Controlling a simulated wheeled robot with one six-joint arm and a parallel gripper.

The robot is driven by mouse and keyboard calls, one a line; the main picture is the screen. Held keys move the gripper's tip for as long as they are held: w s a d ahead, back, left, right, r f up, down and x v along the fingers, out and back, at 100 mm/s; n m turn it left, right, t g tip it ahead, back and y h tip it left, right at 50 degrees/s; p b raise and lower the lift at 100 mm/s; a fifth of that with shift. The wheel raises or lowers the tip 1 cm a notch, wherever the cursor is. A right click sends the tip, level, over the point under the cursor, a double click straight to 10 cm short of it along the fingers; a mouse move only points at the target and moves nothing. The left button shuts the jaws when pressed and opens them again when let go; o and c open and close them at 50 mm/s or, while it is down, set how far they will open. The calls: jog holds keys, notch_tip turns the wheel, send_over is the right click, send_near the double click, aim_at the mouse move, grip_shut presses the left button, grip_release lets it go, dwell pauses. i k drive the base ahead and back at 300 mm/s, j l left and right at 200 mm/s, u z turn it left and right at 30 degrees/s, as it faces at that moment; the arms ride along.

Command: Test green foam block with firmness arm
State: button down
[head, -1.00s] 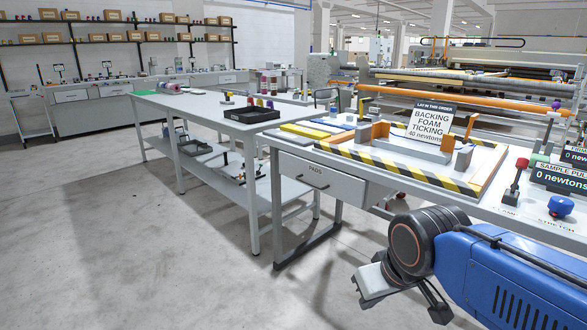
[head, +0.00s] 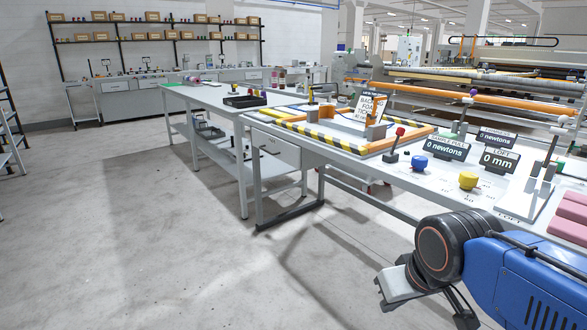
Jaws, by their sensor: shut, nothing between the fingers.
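My gripper (head: 426,298) hangs low at the lower right of the head view. It is shut and empty, in front of the bench and apart from everything on it. I cannot make out a green foam block for certain. A lever with a red knob (head: 397,142) stands on the bench beside a readout (head: 446,149) showing 0 newtons. I cannot tell which device is the firmness arm.
Pink blocks (head: 570,229) lie at the bench's right end. Blue (head: 419,163) and yellow (head: 468,181) knobs stand near its front edge. A yellow-and-black striped frame (head: 318,138) lies further left. Open grey floor (head: 190,240) spreads to the left.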

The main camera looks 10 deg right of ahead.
aim_at(472, 93)
jog(key=k+l+u, duration=0.15)
jog(key=k+l, duration=1.2)
jog(key=l, duration=0.6)
jog(key=k+l, duration=0.1)
jog(key=l, duration=0.5)
jog(key=l+u, duration=0.1)
jog(key=l, duration=0.5)
jog(key=k+l, duration=0.15)
jog(key=l, duration=0.4)
jog(key=i+l, duration=0.2)
jog(key=l, duration=0.15)
jog(key=i+l, duration=0.2)
jog(key=l, duration=0.2)
jog(key=i+l, duration=0.2)
jog(key=l, duration=0.15)
jog(key=i+l, duration=0.15)
jog(key=l, duration=0.2)
jog(key=k, duration=0.75)
jog(key=i, duration=0.8)
jog(key=l+u, duration=0.05)
